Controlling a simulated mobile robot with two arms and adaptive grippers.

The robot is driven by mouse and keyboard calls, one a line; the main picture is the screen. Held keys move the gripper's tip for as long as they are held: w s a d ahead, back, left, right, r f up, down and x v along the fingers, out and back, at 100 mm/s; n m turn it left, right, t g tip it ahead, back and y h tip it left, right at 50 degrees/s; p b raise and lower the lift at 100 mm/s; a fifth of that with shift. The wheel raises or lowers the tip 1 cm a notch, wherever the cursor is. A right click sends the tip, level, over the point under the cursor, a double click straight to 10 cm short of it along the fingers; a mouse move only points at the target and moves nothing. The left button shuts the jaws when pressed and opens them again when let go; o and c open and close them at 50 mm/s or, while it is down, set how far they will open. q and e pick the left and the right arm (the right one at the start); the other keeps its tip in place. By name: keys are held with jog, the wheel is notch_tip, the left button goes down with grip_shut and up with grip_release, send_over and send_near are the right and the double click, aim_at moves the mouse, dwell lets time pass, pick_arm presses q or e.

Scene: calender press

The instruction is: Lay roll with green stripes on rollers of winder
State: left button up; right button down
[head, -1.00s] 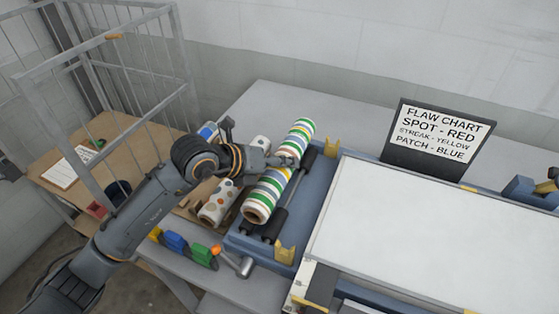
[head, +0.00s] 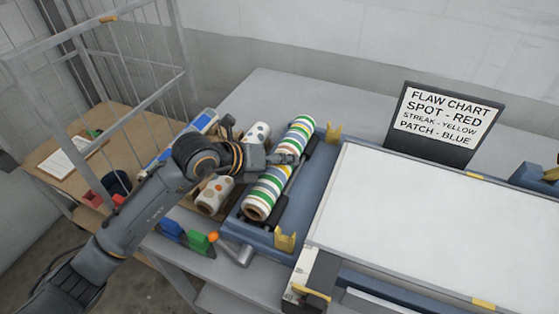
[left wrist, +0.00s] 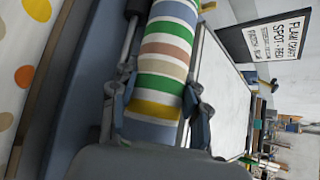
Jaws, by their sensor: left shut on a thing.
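The roll with green stripes (head: 267,193) also carries yellow, blue and white bands. My left gripper (head: 290,159) is shut around its middle, and the roll fills the space between the fingers (left wrist: 158,105) in the left wrist view. The roll lies along the winder (head: 312,190), a blue frame with dark rollers (head: 297,178) at the left end of the press. The roll is over or on the rollers; my gripper hides part of it, and I cannot tell whether it touches them. My right gripper is not in view.
A dotted roll (head: 213,195) lies left of the winder, with another (head: 257,135) behind it. Yellow brackets (head: 285,240) stand at the winder's corners. The white press bed (head: 430,235) fills the right. A flaw chart (head: 442,125) stands behind. A wire cage (head: 110,90) is at left.

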pick_arm(q)
jog(key=shift+f+b, duration=0.35)
jog(key=shift+f, duration=0.05)
jog(key=o, duration=1.5)
jog(key=v, duration=1.2)
jog(key=shift+s, duration=0.1)
